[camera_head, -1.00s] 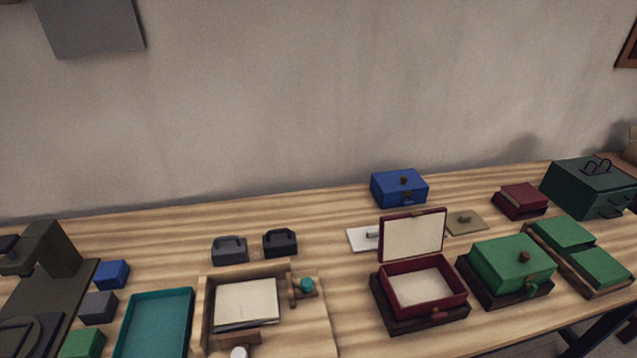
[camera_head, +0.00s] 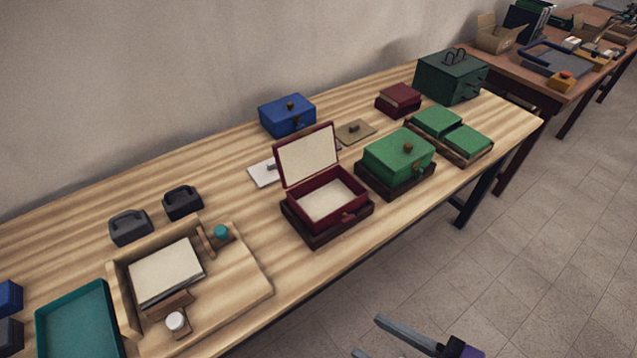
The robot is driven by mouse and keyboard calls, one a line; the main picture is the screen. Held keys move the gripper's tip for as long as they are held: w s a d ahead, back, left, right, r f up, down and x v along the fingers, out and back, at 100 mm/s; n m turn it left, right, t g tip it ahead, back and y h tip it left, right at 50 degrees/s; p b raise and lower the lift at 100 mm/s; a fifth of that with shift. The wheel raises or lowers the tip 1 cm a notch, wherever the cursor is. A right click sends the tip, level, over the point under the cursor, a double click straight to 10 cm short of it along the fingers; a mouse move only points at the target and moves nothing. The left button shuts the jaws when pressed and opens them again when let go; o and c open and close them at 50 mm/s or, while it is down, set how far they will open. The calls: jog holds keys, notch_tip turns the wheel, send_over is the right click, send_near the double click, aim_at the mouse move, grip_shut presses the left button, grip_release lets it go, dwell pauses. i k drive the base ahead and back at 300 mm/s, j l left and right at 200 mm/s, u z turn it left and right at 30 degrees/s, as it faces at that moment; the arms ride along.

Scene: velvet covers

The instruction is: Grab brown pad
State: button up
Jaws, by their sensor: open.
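A small flat brown pad (camera_head: 351,134) with a little knob on top lies on the wooden table, between the blue box and the green lidded box. The open lid of a dark red box stands near its left side. My gripper (camera_head: 367,337) shows only partly at the bottom edge, low over the floor side in front of the table. Its grey fingers are apart with nothing visible between them. It is well away from the pad.
A white pad (camera_head: 263,174) lies left of the open red box (camera_head: 325,200). The blue box (camera_head: 287,116) stands behind, the green box (camera_head: 398,156) in front right. A dark red block (camera_head: 398,99) and a dark green case (camera_head: 451,76) stand farther right. Open floor (camera_head: 530,260) lies in front.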

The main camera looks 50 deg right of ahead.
aim_at(357, 130)
jog(key=i+j+z, duration=0.4)
jog(key=i+j, duration=0.25)
jog(key=i, duration=0.15)
